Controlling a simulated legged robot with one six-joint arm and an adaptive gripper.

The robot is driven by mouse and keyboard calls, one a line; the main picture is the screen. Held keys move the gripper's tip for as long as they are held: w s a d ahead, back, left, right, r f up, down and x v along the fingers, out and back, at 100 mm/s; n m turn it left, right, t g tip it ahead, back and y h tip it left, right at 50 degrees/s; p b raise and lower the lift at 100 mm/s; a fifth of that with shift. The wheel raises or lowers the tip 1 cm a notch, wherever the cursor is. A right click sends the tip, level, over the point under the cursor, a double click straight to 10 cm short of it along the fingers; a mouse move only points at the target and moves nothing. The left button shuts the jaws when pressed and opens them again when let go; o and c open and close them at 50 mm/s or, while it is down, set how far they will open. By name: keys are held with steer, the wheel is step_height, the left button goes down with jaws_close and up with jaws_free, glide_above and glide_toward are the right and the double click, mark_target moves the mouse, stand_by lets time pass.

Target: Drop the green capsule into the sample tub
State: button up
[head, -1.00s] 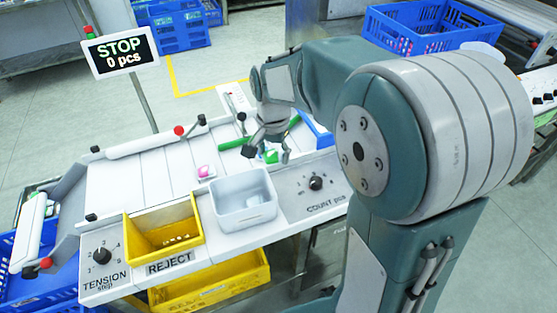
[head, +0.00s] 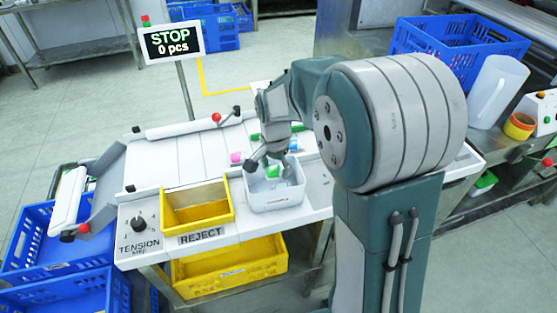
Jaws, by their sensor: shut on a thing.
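The green capsule (head: 272,171) is between the fingers of my gripper (head: 270,168). My gripper is shut on it and points down over the white sample tub (head: 277,201). The capsule appears at or just above the rim height; I cannot tell exactly how deep it sits. The tub stands at the front of the white machine, right of the yellow reject bin. My arm hides part of the area behind the tub.
The yellow reject bin (head: 197,211) stands left of the tub. A pink piece (head: 236,157) lies on the deck behind it. Blue crates (head: 60,225) are at the left.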

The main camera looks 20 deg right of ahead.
mark_target(278, 167)
steer(key=shift+d+f, duration=0.1)
steer(key=shift+d, duration=0.65)
steer(key=o, duration=0.8)
steer(key=shift+d, duration=0.35)
steer(key=shift+a, duration=0.8)
step_height(278, 167, up, 12)
